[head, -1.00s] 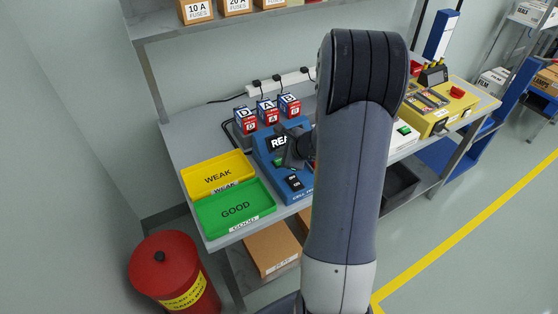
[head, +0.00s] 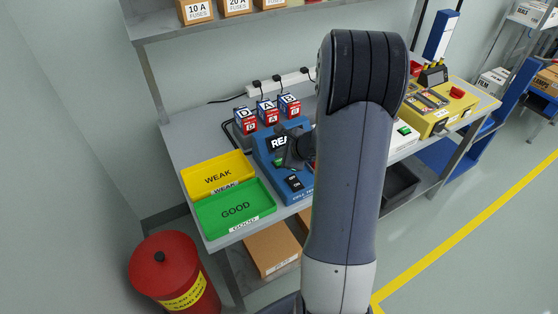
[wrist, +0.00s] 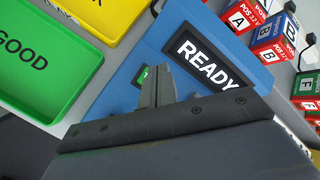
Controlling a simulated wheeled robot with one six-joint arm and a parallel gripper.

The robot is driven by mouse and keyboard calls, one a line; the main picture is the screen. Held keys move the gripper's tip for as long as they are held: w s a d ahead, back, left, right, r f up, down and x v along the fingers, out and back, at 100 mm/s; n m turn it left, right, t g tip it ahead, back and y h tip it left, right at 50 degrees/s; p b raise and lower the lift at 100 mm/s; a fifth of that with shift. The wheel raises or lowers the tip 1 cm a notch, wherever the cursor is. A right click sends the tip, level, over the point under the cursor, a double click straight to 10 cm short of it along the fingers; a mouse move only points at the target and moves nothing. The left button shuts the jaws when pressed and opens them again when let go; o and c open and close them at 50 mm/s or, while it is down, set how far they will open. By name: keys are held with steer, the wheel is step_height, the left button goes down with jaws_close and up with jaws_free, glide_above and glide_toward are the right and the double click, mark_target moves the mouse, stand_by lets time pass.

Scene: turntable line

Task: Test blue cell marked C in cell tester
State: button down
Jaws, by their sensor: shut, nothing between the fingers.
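The blue cell tester (head: 260,155) stands on the bench; its display reads READY (wrist: 207,66) in the wrist view. A green button (wrist: 142,77) below the display is partly hidden by my fingers. My gripper (wrist: 157,78) is shut and empty, with its tips over the tester's face beside that button; I cannot tell whether they touch it. In the head view my gripper (head: 298,150) is partly hidden behind my arm. Cells marked D (head: 246,120), A (head: 267,111) and B (head: 290,105) stand behind the tester. I see no cell marked C.
A yellow WEAK tray (head: 202,188) and a green GOOD tray (head: 215,222) lie left of the tester. A yellow machine (head: 440,115) stands on the right. A shelf with fuse boxes (head: 196,11) is above. A red bin (head: 172,265) stands on the floor.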

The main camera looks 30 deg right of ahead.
steer(key=shift+f, duration=0.2)
stand_by(0.4)
steer(key=shift+f+b, duration=0.25)
steer(key=shift+b, duration=0.4)
steer(key=shift+f+b, duration=0.5)
steer(key=shift+b, duration=0.05)
stand_by(0.4)
steer(key=shift+r, duration=0.15)
steer(key=shift+r+p, duration=0.65)
steer(key=shift+r, duration=0.15)
step_height(320, 180, up, 5)
steer(key=p, duration=0.4)
stand_by(0.9)
